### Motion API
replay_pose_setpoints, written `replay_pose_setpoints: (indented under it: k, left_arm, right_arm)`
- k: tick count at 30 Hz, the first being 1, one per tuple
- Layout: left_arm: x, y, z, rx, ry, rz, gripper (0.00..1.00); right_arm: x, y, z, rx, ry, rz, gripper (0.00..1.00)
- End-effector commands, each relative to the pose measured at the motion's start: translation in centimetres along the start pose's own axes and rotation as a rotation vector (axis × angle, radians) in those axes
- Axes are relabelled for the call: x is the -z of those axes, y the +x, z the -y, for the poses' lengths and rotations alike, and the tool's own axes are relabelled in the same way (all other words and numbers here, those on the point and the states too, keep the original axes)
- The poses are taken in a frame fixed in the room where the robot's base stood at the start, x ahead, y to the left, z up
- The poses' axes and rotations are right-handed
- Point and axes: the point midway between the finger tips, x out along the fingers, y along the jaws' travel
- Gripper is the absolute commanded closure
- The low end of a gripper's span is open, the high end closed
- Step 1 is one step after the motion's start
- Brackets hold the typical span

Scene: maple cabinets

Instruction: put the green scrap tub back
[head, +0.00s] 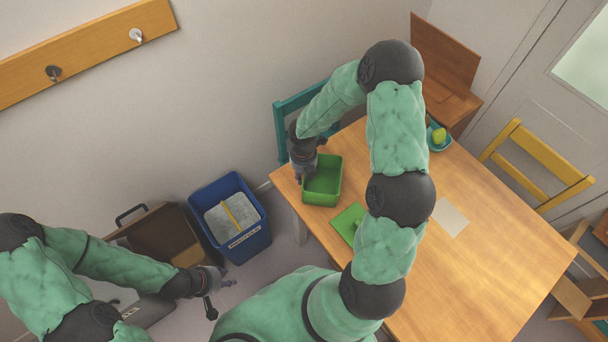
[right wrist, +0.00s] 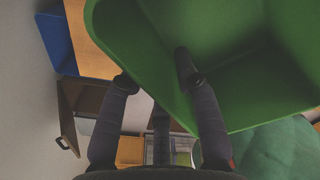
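The green scrap tub (head: 327,188) is an open rectangular tub at the left end of the wooden table in the head view. In the right wrist view the tub (right wrist: 260,75) fills the upper right, its inside facing the camera. My right gripper (head: 305,170) is at the tub's left side, its fingers on both sides of the wall. In the right wrist view the gripper (right wrist: 158,75) looks shut on that wall. I cannot tell whether the tub's base touches the table. My left gripper (head: 218,285) is open and empty, low at the left.
On the table (head: 480,260) lie a green board (head: 346,219), a pale sheet (head: 450,216) and a teal dish (head: 439,144) with a yellow-green thing. A blue bin (head: 250,244) and an open brown bin (head: 165,237) stand left of the table. Chairs are around it.

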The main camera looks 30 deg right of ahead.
Motion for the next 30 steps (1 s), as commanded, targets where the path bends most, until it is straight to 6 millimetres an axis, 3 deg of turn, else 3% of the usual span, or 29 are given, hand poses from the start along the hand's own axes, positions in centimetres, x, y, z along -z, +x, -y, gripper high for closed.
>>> replay_pose_setpoints:
  k: [9,18,23,26,30]
  left_arm:
    - [-0.1,-2.6,-0.9,0.000,0.000,0.000,0.60]
    - [-0.1,-3.8,-1.3,0.000,0.000,0.000,0.60]
    - [-0.1,-3.9,-1.4,0.000,0.000,0.000,0.60]
    - [-0.1,-3.9,-1.4,0.000,0.000,0.000,0.60]
    - [-0.1,-3.9,-1.4,0.000,0.000,0.000,0.60]
  right_arm:
    - [-0.1,-6.6,-0.1,-0.002,0.001,0.004,0.68]
    - [-0.1,-10.7,0.0,-0.001,0.000,0.003,0.68]
    - [0.3,-11.1,-0.2,-0.006,0.023,-0.007,0.68]
    - [1.7,-9.8,-1.0,-0.029,0.123,-0.038,0.68]
    - [5.2,-6.6,-3.0,-0.079,0.427,-0.124,0.68]
